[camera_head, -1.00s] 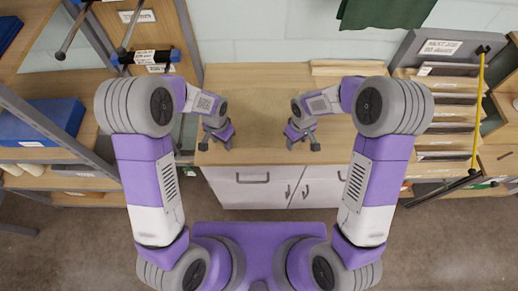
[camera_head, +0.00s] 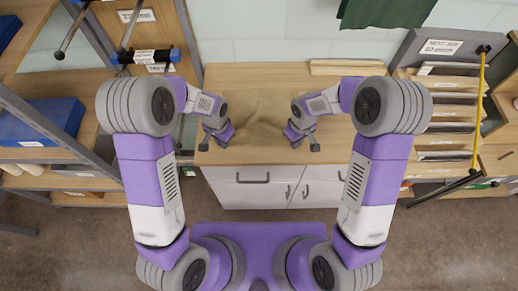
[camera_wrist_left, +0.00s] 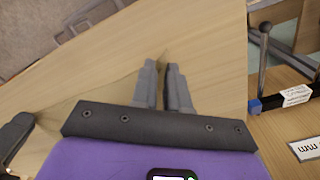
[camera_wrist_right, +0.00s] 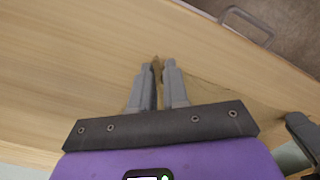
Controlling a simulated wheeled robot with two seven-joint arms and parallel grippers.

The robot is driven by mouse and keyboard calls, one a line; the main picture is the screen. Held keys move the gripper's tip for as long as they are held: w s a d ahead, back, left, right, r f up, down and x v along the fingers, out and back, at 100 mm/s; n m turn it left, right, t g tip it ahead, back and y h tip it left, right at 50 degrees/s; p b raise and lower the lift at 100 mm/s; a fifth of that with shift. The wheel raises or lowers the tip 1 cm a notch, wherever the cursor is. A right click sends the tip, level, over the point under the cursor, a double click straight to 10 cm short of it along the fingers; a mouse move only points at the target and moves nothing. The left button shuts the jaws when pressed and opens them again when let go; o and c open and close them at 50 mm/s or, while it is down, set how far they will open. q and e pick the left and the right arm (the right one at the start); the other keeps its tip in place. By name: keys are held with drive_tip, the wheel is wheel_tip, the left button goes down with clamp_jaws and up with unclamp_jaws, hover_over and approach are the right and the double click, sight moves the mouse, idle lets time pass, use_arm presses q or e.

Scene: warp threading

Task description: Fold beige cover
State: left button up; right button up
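The beige cover (camera_head: 260,113) lies over the middle of the wooden worktop, between my two grippers. Its color nearly matches the wood, so its outline is faint. My left gripper (camera_head: 221,143) is at the cover's front left; in the left wrist view its fingers (camera_wrist_left: 165,72) are close together on a pinched bit of cover, with cloth (camera_wrist_left: 112,88) spreading left. My right gripper (camera_head: 303,143) is at the front right; in the right wrist view its fingers (camera_wrist_right: 157,70) pinch a small brownish fold, with cloth (camera_wrist_right: 225,98) spreading right. The pinched edges are mostly hidden by the fingers.
The worktop (camera_head: 330,153) has bare wood at both sides, above white drawers (camera_head: 240,187). A wooden strip (camera_head: 347,67) lies at its back edge. A slotted rack (camera_head: 450,110) stands right, with a yellow rod (camera_head: 479,105). Shelves with a blue box (camera_head: 42,122) stand left.

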use_arm(q)
clamp_jaws()
use_arm(e)
drive_tip(key=shift+f, duration=0.1)
clamp_jaws()
drive_tip(key=shift+d, duration=0.1)
use_arm(q)
drive_tip(key=shift+r, duration=0.1)
